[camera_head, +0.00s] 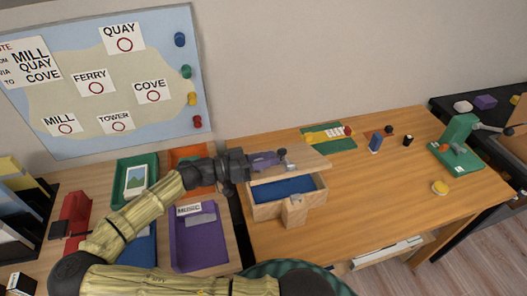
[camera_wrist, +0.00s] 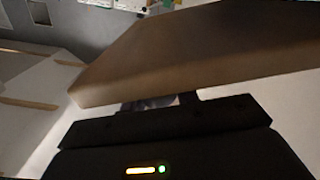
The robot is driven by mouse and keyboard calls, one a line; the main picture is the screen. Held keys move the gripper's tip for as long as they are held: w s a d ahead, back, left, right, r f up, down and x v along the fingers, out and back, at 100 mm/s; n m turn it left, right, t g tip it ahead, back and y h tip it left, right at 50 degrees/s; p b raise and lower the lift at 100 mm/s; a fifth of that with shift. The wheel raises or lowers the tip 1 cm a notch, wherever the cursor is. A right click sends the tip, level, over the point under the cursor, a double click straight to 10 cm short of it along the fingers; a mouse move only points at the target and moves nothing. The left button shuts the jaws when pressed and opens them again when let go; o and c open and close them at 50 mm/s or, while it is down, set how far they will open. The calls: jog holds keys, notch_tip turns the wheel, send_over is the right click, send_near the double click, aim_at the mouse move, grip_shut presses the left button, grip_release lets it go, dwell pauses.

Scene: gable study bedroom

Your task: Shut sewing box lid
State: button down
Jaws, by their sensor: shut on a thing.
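The lid also fills the upper part of the wrist view (camera_wrist: 205,48) as a brown board. My gripper (camera_head: 275,159) is at the lid's left part, shut on the lid. In the wrist view the dark gripper (camera_wrist: 160,103) meets the lid's near edge. The exact contact of the fingertips is partly hidden.
A green-and-yellow item (camera_head: 328,137) lies behind the box. A blue block (camera_head: 376,143), a dark cup (camera_head: 408,140), a yellow round item (camera_head: 440,187) and a green machine (camera_head: 458,139) stand to the right. Coloured trays, including a purple one (camera_head: 200,245), lie left.

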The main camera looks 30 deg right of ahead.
jog(key=shift+s+a+f+m+b, duration=0.15)
jog(key=shift+s+f+m+b, duration=0.2)
jog(key=shift+s+f+m, duration=0.15)
jog(key=shift+s+a+f+m+b, duration=0.1)
jog(key=shift+s+f+m+b, duration=0.15)
jog(key=shift+f+m+b, duration=0.25)
jog(key=shift+f, duration=0.1)
jog(key=c, duration=1.1)
grip_release()
jog(key=shift+o, duration=0.2)
notch_tip(320, 180, up, 10)
jog(key=p, duration=0.1)
